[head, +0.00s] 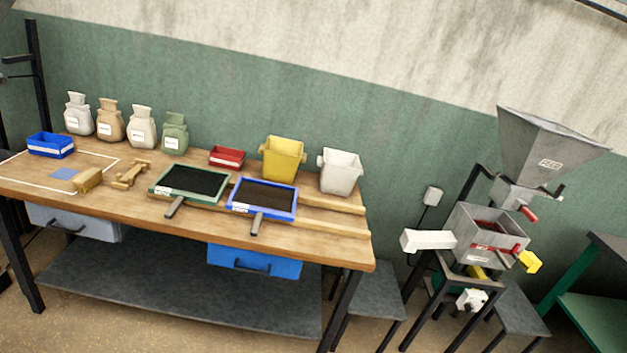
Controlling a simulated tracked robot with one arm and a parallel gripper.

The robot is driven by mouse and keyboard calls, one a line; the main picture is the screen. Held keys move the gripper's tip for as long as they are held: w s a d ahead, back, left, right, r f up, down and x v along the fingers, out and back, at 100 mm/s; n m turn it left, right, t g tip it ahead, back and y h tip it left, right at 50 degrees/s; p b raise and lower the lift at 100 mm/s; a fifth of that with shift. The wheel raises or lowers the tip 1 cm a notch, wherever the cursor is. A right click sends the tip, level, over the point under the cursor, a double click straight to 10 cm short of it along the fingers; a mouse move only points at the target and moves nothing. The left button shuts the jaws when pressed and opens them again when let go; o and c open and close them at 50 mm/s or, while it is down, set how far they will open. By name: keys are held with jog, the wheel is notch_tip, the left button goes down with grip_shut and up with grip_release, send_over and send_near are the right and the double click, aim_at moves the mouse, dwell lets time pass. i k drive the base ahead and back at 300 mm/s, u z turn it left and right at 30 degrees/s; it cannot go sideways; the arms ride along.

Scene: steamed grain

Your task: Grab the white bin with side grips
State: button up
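The white bin (340,172) stands upright at the right end of the wooden workbench (330,237), near its back edge. It is a square tub, wider at the top, with a small grip sticking out on its left side. Nothing touches the bin from the front. My gripper does not show in the head view.
A yellow bin (282,158) stands just left of the white bin. A blue-framed tray (262,198) and a green-framed tray (188,184) lie in front. Several sacks (142,128) line the back left. A hopper machine (490,238) stands right of the bench.

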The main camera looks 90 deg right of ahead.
aim_at(340, 170)
jog(key=z, duration=2.3)
jog(key=i, duration=0.4)
jog(key=z, duration=0.7)
jog(key=i, duration=1.25)
jog(key=z, duration=0.55)
jog(key=i, duration=0.8)
jog(key=z, duration=0.1)
